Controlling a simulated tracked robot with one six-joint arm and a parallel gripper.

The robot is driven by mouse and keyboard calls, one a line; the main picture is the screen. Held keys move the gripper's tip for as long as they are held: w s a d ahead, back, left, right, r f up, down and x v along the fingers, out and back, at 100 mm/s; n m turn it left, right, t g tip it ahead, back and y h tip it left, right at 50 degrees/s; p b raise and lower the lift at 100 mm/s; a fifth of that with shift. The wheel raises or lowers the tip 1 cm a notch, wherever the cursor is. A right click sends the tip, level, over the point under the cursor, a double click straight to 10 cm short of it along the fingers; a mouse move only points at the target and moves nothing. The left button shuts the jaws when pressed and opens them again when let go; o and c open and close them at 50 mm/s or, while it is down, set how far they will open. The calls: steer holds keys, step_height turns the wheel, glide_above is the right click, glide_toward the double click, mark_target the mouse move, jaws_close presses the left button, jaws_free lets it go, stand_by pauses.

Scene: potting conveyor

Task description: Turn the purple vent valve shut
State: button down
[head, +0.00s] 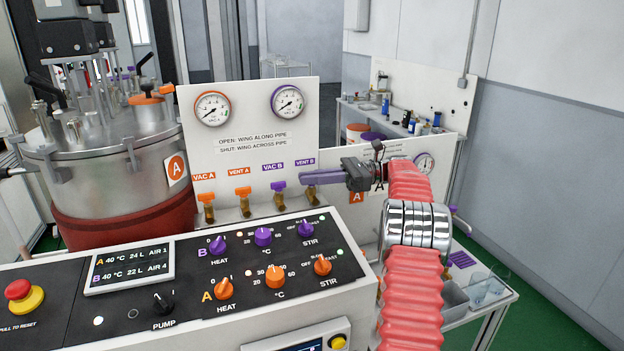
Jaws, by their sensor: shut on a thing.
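The purple vent valve sits under the VENT B label (303,162) at the right end of the valve row in the head view. My gripper (306,179) reaches in from the right with its fingers level and is shut on the wing of this valve. The fingers cover most of the wing, so I cannot tell whether it lies along or across its pipe. The valve panel (240,115) reads that the wing along the pipe is open and across the pipe is shut.
Close on the left is the purple VAC B valve (279,187), then the orange VENT A valve (242,191) and VAC A valve (206,197). The control console (200,325) with knobs stands in front. A steel tank (110,165) stands at left.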

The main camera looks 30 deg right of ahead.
steer(key=shift+r, duration=0.1)
steer(key=c, duration=1.9)
jaws_free()
steer(key=shift+o, duration=0.2)
step_height(320, 180, up, 10)
steer(key=shift+f, duration=0.1)
